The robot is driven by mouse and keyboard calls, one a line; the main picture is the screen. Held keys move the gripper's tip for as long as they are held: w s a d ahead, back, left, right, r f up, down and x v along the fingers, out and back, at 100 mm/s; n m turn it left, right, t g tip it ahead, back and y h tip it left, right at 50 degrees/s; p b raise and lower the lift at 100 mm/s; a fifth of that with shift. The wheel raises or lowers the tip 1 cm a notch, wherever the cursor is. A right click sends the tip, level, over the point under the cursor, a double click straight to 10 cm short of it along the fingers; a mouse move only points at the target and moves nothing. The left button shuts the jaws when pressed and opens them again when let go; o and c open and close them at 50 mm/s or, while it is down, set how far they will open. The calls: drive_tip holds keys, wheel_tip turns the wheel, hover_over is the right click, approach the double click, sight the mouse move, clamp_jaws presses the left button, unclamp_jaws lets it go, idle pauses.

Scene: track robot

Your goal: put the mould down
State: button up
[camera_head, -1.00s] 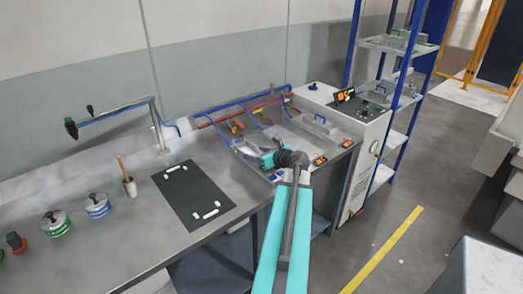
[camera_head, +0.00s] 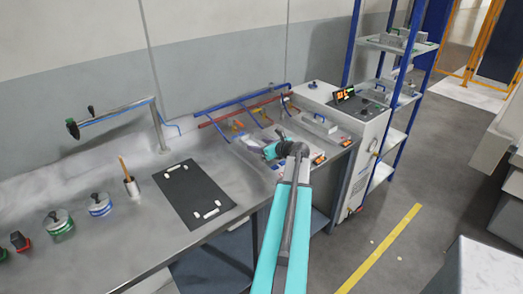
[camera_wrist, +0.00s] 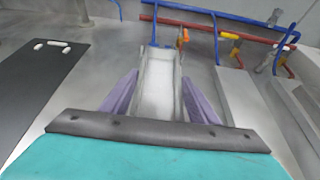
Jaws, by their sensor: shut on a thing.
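The mould (camera_wrist: 158,85) is a pale grey, long block seen in the middle of the wrist view. My gripper (camera_wrist: 161,97) has its two purple fingers on either side of it and is shut on it. In the head view my gripper (camera_head: 256,146) is over the far right part of the bench, by the blue and red pipes. There the mould is small and partly hidden by my wrist. I cannot tell whether its underside touches the bench.
A black mat (camera_head: 192,183) with white corner marks lies on the bench (camera_head: 120,235) to the left. Another grey mould (camera_head: 319,125) sits to the right of my gripper. Blue and red pipes with coloured valves (camera_wrist: 183,37) run behind. A white control cabinet (camera_head: 362,128) stands at the right.

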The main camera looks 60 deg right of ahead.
sight(277, 162)
drive_tip(key=shift+r, duration=0.1)
drive_tip(key=shift+w+d, duration=0.15)
drive_tip(key=shift+d, duration=0.25)
drive_tip(key=shift+f+p, duration=0.9)
drive_tip(key=shift+f, duration=0.9)
drive_tip(key=shift+f, duration=0.1)
drive_tip(key=o, duration=1.7)
drive_tip(key=shift+c, duration=0.2)
drive_tip(key=shift+b+v, duration=1.95)
drive_tip(key=shift+v, duration=4.1)
drive_tip(key=shift+w, duration=0.15)
